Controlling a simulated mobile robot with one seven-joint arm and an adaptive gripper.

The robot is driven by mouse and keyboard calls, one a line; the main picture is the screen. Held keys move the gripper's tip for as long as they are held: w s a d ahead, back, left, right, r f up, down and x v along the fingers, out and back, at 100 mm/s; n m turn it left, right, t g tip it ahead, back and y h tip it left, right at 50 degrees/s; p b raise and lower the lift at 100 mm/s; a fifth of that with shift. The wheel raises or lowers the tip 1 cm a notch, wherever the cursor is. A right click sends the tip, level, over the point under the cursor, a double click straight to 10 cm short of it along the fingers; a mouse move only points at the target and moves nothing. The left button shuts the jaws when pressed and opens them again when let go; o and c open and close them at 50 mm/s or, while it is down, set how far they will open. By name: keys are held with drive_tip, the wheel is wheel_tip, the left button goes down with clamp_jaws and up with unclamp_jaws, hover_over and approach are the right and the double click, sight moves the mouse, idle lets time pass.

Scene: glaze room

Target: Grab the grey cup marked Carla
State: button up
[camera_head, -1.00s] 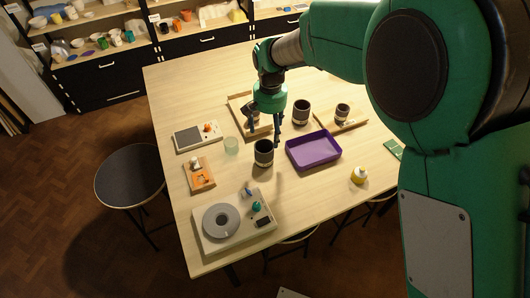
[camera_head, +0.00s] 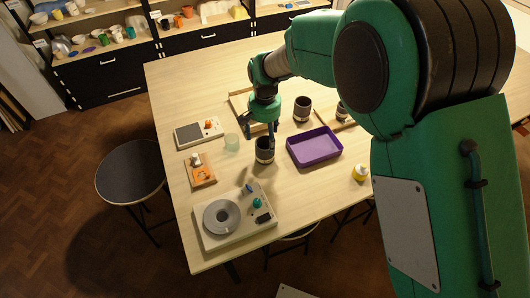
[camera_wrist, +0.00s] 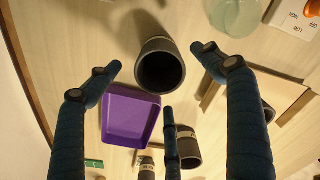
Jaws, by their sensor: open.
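A dark grey cup (camera_head: 265,156) with a pale band stands upright on the table, left of the purple tray. In the wrist view its open mouth (camera_wrist: 161,72) faces me between the fingertips. My gripper (camera_head: 264,132) is open and empty, just above and behind this cup; its spread fingers also show in the wrist view (camera_wrist: 157,62). Another dark cup (camera_head: 302,108) stands behind the tray, and a third (camera_head: 342,111) is partly hidden by my arm. I cannot read a name on any cup.
The purple tray (camera_head: 314,147) is close to the cup's right.

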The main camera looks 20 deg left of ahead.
sight(265, 145)
drive_tip(key=shift+f, duration=2.2)
drive_tip(key=shift+f+b, duration=0.55)
drive_tip(key=shift+f, duration=2)
drive_tip(key=c, duration=1.5)
drive_tip(key=shift+o, duration=0.2)
